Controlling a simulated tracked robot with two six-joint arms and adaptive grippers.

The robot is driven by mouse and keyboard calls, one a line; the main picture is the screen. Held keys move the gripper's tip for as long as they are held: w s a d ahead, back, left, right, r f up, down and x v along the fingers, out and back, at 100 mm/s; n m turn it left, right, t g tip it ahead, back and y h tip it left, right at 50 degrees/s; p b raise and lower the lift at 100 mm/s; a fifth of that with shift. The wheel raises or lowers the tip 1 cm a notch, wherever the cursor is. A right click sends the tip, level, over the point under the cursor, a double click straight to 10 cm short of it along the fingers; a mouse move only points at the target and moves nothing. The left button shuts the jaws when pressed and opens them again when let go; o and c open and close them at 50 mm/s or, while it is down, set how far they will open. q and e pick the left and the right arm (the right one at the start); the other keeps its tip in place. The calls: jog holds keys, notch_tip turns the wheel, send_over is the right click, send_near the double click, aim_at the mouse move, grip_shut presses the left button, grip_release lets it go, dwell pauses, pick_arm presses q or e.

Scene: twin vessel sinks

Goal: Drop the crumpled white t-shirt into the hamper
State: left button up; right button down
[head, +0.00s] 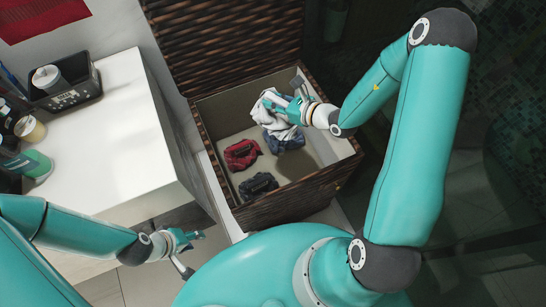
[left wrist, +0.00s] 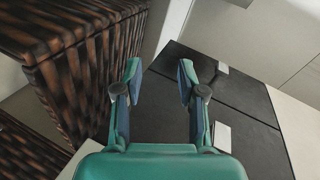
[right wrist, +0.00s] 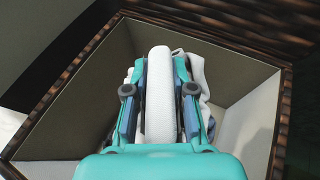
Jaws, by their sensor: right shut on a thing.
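The crumpled white t-shirt (head: 272,106) is held by my right gripper (head: 291,107) over the hamper's opening. In the right wrist view the white cloth (right wrist: 158,85) is bunched between the two fingers, with the hamper's walls around it. The brown woven hamper (head: 350,166) has a pale lining and its lid raised at the back. Inside lie a red garment (head: 241,154), a dark garment (head: 258,185) and a blue-grey garment (head: 285,140) partly under the shirt. My left gripper (head: 190,238) is open and empty in front of the white counter.
A red cloth (head: 40,15) hangs on the wall. The left wrist view shows the hamper's woven side (left wrist: 85,80) close by.

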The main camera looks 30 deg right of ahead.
jog(key=c, duration=0.9)
grip_release()
jog(key=shift+s, duration=0.15)
jog(key=v, duration=1.1)
jog(key=shift+s+d, duration=0.15)
jog(key=shift+s, duration=0.2)
